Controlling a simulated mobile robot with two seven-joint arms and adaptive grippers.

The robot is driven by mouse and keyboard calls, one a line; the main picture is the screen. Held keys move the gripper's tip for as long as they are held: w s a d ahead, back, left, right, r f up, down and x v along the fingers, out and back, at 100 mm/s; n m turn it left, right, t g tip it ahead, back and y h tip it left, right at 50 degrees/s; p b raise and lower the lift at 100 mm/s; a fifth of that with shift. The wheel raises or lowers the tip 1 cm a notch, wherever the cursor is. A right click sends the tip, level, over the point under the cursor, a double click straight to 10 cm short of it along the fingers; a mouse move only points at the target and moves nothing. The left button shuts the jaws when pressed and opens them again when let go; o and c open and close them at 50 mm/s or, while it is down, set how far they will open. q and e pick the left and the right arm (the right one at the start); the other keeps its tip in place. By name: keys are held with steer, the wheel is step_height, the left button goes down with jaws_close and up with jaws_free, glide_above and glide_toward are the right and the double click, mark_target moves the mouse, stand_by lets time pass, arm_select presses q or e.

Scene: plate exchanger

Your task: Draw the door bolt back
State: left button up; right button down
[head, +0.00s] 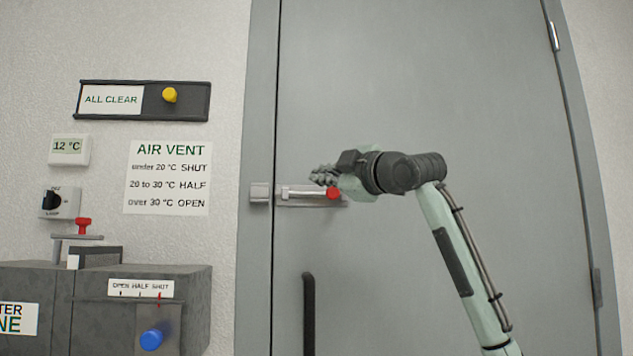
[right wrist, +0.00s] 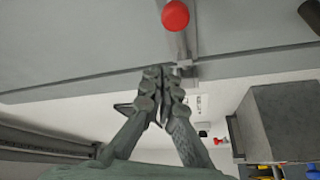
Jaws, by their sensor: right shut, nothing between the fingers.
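The door bolt (head: 303,192) is a pale bar in a metal mount on the grey door, with a red knob (head: 333,193) at its right end. A square metal keeper (head: 261,193) sits on the door frame to its left. I cannot tell whether the bar's end is in the keeper. My right gripper (head: 322,175) is shut and empty, its fingertips just above the bolt, left of the knob in the picture. In the right wrist view the fingertips (right wrist: 166,72) are together, and the red knob (right wrist: 175,15) stands apart from them. My left gripper is out of view.
A dark vertical door handle (head: 308,314) is below the bolt. Left of the door are a grey cabinet (head: 190,285) with a blue knob (head: 151,340), an air vent sign (head: 167,178) and an all clear panel (head: 193,101). The door surface right of my arm is clear.

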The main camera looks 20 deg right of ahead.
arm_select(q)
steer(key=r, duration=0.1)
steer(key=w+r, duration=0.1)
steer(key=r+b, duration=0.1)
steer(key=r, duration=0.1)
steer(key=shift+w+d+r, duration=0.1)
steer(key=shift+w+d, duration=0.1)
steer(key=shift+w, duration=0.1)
arm_select(e)
steer(key=v, duration=0.7)
steer(key=shift+w, duration=0.1)
